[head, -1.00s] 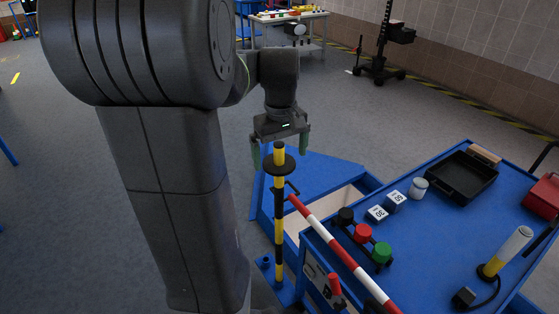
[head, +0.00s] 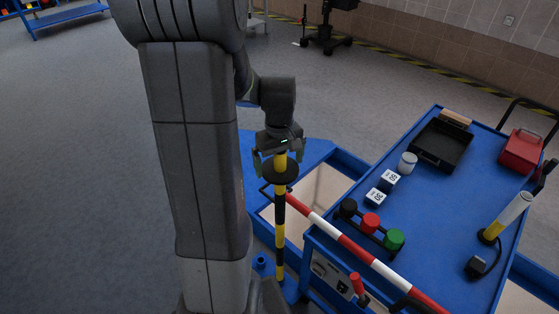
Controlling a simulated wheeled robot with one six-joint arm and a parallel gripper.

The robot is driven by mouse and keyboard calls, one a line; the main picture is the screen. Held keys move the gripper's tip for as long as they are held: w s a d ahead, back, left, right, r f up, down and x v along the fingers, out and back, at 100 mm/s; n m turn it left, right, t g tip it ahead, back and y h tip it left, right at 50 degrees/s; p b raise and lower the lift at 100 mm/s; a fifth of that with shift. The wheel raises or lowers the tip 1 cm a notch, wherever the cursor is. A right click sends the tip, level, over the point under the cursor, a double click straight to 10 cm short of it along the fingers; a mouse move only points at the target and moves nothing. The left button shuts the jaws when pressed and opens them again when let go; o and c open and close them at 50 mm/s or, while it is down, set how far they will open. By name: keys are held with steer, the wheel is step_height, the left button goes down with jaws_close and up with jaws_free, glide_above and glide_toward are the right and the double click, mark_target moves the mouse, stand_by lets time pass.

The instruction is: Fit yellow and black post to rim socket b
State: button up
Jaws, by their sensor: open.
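The yellow and black post (head: 280,232) stands upright at the near left corner of the blue trolley, with a round black disc (head: 279,173) near its top. My gripper (head: 279,160) is open above the disc, pointing down. The post's yellow top shows between its fingers; I cannot tell whether they touch it. A small blue socket (head: 260,262) with a dark opening sits left of the post's foot. I see no label naming it socket b.
A red and white bar (head: 350,246) slants from beside the post to the lower right. The blue trolley top (head: 432,208) holds red, green and black knobs (head: 371,224), white-faced blocks (head: 382,189), a black tray (head: 440,145) and a red box (head: 520,150). Grey floor (head: 75,190) is clear at left.

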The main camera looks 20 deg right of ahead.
steer(key=shift+c, duration=0.2)
steer(key=shift+r, duration=0.1)
steer(key=c, duration=1.1)
steer(key=shift+r+p, duration=0.6)
steer(key=shift+r, duration=0.1)
steer(key=shift+r+p, duration=2.55)
steer(key=shift+r, duration=0.65)
